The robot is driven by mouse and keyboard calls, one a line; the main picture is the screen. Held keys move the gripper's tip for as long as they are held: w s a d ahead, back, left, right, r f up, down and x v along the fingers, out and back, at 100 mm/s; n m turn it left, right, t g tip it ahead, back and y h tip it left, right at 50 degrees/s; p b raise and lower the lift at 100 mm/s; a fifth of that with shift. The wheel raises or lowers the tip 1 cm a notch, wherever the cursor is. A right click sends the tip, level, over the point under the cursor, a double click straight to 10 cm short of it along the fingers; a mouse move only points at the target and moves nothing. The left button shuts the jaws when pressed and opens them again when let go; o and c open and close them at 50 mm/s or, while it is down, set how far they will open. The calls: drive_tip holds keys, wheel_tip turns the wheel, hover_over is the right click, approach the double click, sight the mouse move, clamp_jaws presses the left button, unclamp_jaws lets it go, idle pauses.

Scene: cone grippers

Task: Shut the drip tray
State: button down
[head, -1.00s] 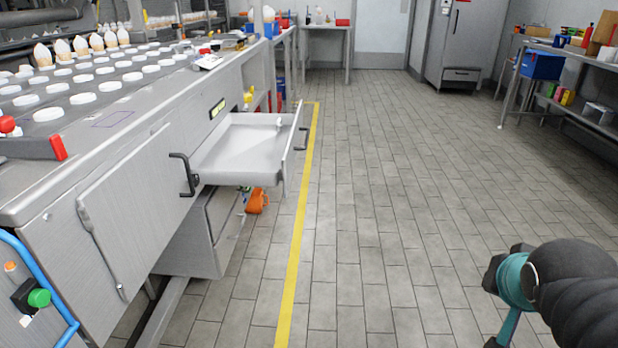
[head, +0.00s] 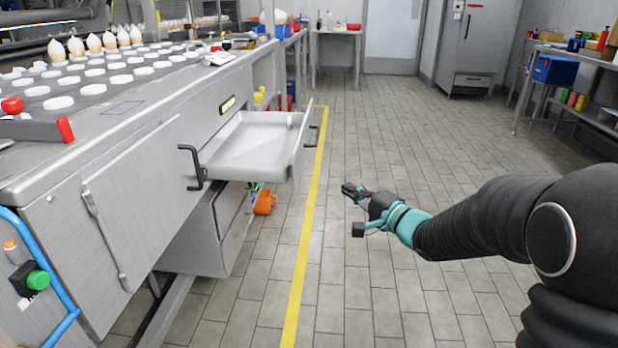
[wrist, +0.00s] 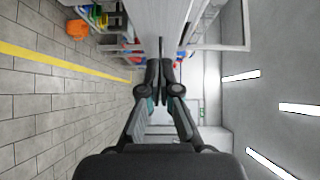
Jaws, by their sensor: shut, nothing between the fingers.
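The drip tray (head: 252,143) is a shallow white drawer pulled out of the side of the grey machine, with a dark bar handle (head: 312,137) on its front panel. It stands open over the floor and looks empty. My gripper (head: 346,188) is right of the tray and lower in the head view, apart from it over the floor. Its fingers are shut with nothing between them, and they also show together in the wrist view (wrist: 160,72). In the wrist view a pale panel fills the space ahead; I cannot tell if it is the tray front.
The grey machine (head: 120,190) fills the left, with a cabinet door and another dark handle (head: 191,167). An orange object (head: 265,202) lies below the tray. A yellow line (head: 306,240) runs along the floor. Tiled floor is clear to the right; shelves (head: 572,90) stand far right.

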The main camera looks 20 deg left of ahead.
drive_tip(key=a, duration=0.1)
approach(297, 169)
drive_tip(key=w, duration=0.4)
drive_tip(key=a, duration=0.4)
drive_tip(key=shift+s, duration=0.3)
drive_tip(key=shift+s+a, duration=0.1)
drive_tip(key=shift+a, duration=0.4)
drive_tip(key=shift+a, duration=0.1)
